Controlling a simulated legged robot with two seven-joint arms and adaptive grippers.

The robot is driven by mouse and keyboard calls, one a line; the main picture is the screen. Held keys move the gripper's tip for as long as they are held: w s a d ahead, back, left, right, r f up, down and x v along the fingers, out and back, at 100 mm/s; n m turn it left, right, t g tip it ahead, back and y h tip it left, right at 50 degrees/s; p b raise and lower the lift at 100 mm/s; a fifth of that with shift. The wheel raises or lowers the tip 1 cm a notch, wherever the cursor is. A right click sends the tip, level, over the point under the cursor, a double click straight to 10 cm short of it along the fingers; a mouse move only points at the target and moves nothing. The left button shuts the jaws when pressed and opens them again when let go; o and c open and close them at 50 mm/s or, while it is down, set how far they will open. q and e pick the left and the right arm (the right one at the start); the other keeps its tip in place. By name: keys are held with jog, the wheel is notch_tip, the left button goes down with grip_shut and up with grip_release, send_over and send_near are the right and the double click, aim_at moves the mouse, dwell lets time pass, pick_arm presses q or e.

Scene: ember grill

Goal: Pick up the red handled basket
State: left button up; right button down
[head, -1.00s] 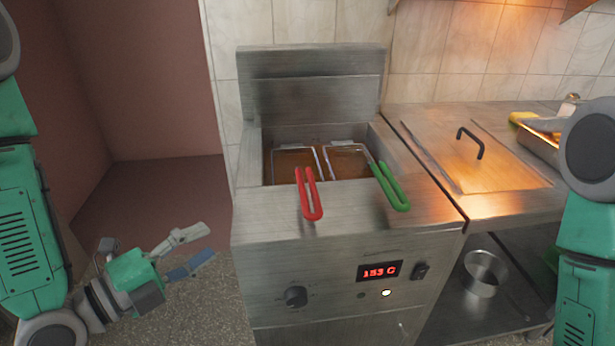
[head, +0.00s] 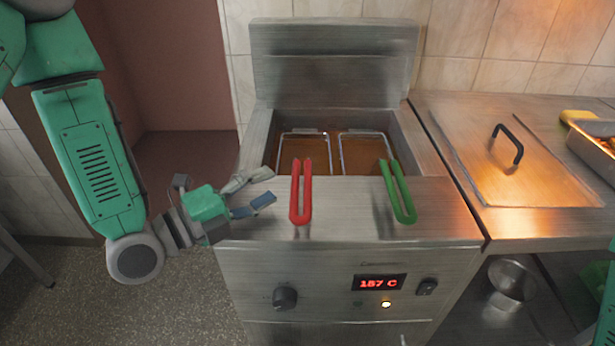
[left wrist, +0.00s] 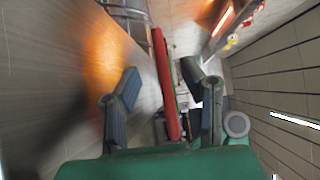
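The red handle (head: 301,192) of the left fryer basket (head: 305,150) sticks out over the front ledge of the fryer. The basket's wire body sits in the oil well. My left gripper (head: 268,187) is open, just left of the red handle, with its fingers pointing toward it. In the left wrist view the red handle (left wrist: 166,85) shows ahead, between the two open fingers (left wrist: 165,95). No contact shows. My right gripper is not in view.
A green-handled basket (head: 398,192) sits right of the red one in the same fryer (head: 340,265). A lidded steel counter (head: 500,175) adjoins on the right, with a metal tray (head: 592,155). A pot (head: 512,280) stands below.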

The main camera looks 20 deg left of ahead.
aim_at(298, 167)
pick_arm(q)
jog(key=shift+a+x, duration=0.25)
jog(key=shift+x, duration=1.25)
jog(key=x, duration=0.5)
jog(key=shift+s+d, duration=0.1)
jog(key=shift+d, duration=0.1)
jog(key=shift+a, duration=0.2)
grip_shut()
